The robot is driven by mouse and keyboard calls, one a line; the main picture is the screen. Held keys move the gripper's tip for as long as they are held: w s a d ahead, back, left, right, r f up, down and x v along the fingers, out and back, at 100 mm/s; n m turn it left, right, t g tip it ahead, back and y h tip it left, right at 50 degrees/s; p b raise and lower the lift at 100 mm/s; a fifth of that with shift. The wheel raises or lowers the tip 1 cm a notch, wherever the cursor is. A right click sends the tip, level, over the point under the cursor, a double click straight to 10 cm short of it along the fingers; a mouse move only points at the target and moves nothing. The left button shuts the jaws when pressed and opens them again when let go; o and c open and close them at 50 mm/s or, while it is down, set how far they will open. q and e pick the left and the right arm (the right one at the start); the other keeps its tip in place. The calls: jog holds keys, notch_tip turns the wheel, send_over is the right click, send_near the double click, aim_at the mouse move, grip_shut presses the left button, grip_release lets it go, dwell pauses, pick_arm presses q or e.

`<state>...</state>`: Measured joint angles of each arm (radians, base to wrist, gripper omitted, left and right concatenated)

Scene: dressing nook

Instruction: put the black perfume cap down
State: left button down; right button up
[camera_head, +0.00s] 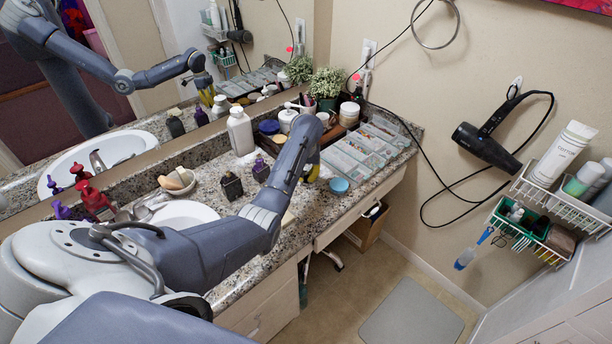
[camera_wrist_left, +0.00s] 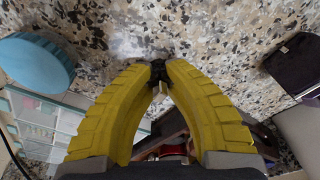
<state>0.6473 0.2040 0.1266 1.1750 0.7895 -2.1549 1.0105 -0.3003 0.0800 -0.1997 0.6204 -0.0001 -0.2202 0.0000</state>
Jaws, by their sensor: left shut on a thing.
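My left gripper (camera_head: 312,178) reaches over the granite counter, between the dark perfume bottles and the blue round lid; its arm hides most of it. In the left wrist view its yellow fingers (camera_wrist_left: 158,72) meet at the tips around a small black piece, the black perfume cap (camera_wrist_left: 158,70). The speckled counter lies beyond the fingertips. I cannot tell whether the cap touches it. In the head view the cap is hidden. A dark square perfume bottle (camera_head: 231,186) stands left of the arm, and one with a purple top (camera_head: 261,171) stands nearer the gripper. My right gripper is not in view.
A light blue round lid (camera_head: 339,186) lies right of the gripper and also shows in the wrist view (camera_wrist_left: 36,62). A clear compartment organizer (camera_head: 362,150) is behind it. Some granite near the front edge is bare.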

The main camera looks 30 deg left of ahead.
aim_at(306, 178)
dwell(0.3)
pick_arm(q)
jog(key=c, duration=1.4)
grip_release()
jog(key=shift+f, duration=0.1)
jog(key=r, duration=0.8)
jog(key=s+r, duration=0.1)
jog(key=r, duration=0.3)
jog(key=shift+d+r, duration=0.1)
jog(key=shift+d, duration=0.3)
